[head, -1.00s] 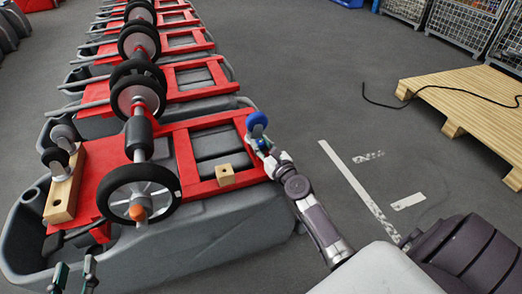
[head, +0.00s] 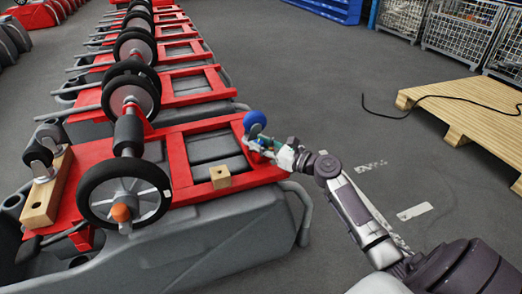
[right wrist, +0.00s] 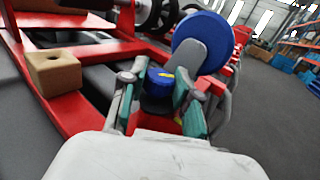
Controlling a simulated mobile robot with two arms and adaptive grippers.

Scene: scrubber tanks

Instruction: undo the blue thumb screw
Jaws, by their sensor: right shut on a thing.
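The blue thumb screw (right wrist: 158,85), a small dark blue knob with a yellow mark on top, sits at the red frame's corner in the right wrist view. My right gripper (right wrist: 160,104) is shut on it, with one teal-padded finger on each side. In the head view my right gripper (head: 263,148) is at the right corner of the nearest red frame (head: 178,165), just below a larger blue wheel (head: 255,121). The thumb screw is hard to make out there. The wheel (right wrist: 203,42) stands right behind the screw in the right wrist view. My left gripper is out of view.
A wooden block with a hole (head: 220,177) sits on the frame left of my right gripper. The frame lies on a grey tank (head: 220,235) with a black-tyred wheel (head: 95,195). A wooden pallet (head: 470,110) stands right. Floor between is open.

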